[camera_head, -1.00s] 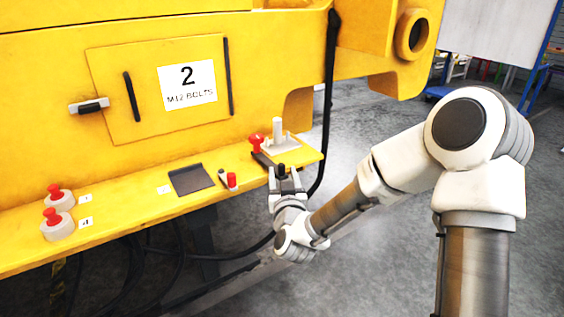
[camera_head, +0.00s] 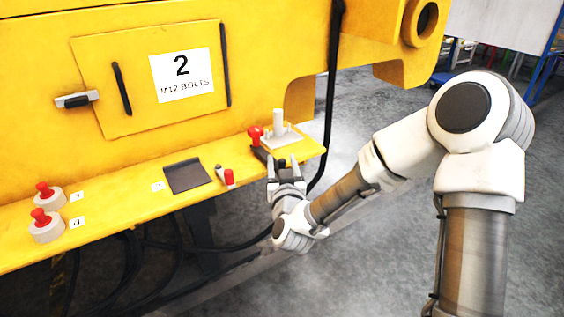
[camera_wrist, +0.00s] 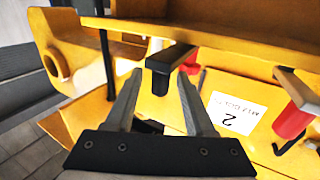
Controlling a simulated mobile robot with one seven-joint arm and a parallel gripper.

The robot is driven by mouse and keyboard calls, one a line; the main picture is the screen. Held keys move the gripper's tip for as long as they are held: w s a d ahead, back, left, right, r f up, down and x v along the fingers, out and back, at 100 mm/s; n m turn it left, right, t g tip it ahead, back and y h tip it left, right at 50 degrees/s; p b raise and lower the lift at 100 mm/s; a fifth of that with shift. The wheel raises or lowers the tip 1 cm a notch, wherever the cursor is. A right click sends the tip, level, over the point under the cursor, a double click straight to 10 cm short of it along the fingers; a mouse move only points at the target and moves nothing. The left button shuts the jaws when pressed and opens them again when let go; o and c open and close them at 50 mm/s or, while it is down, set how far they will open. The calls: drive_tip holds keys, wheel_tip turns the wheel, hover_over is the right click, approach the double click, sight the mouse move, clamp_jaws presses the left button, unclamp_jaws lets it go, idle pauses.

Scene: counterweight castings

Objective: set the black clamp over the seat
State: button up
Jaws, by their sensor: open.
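The black clamp (camera_head: 262,155) looks like a dark bar with a red knob (camera_head: 254,134) at one end, near the right end of the yellow ledge. In the wrist view the black bar (camera_wrist: 172,57) shows just beyond my fingertips, with a black stub pointing down and red behind it. A pale block with an upright peg (camera_head: 278,120), which looks like the seat, stands right beside the clamp. My gripper (camera_head: 283,164) is open at the ledge's front edge, close to the clamp. Contact cannot be told.
A black cable (camera_head: 331,100) hangs by the ledge's right end. Floor to the right is open.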

clamp_jaws()
idle(1.3)
